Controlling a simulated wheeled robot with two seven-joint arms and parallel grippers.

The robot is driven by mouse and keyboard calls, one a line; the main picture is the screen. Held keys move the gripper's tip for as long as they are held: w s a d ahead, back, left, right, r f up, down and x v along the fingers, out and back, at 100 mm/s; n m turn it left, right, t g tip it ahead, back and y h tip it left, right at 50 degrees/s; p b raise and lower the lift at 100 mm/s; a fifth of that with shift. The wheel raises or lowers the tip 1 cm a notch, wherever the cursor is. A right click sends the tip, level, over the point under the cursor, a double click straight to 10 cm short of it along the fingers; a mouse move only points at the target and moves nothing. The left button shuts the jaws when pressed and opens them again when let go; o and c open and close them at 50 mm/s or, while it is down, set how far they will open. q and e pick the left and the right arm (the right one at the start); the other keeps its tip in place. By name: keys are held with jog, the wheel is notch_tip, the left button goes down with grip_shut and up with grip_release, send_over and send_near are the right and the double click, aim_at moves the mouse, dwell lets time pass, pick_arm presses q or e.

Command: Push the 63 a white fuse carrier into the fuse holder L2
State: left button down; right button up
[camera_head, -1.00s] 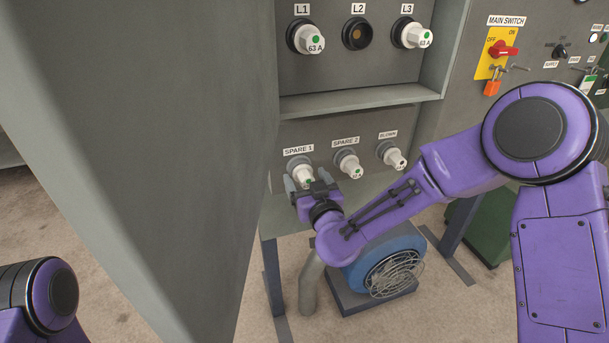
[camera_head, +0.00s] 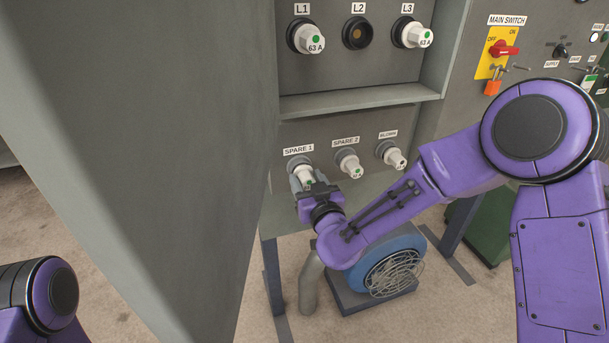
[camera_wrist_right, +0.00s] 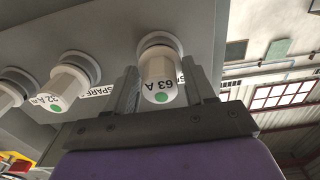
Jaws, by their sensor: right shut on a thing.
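The fuse holder L2 (camera_head: 358,33) is an empty dark round socket between L1 and L3 on the upper panel. The white 63 A fuse carrier (camera_head: 303,174) with a green dot sits in the SPARE 1 holder on the lower panel. It also shows in the right wrist view (camera_wrist_right: 160,77), seated against its grey ring. My right gripper (camera_head: 307,182) is shut on this carrier, one finger on each side. The fingers also show in the right wrist view (camera_wrist_right: 164,95). My left gripper is out of view; only part of my left arm shows at the lower left.
L1 (camera_head: 308,38) and L3 (camera_head: 414,35) hold white 63 A carriers. SPARE 2 (camera_head: 349,164) and BLOWN (camera_head: 393,157) also hold carriers. A shelf ledge (camera_head: 360,101) juts out between the panels. A large grey cabinet door (camera_head: 150,120) stands at left.

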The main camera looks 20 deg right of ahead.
jog(key=shift+s+d, duration=0.1)
jog(key=shift+s, duration=2.65)
jog(key=s, duration=0.5)
jog(key=shift+d, duration=0.1)
notch_tip(320, 180, down, 5)
jog(key=w+d, duration=0.2)
jog(key=shift+w+d+f+h, duration=0.15)
jog(key=shift+w+d+h, duration=0.05)
jog(key=shift+d+h, duration=0.1)
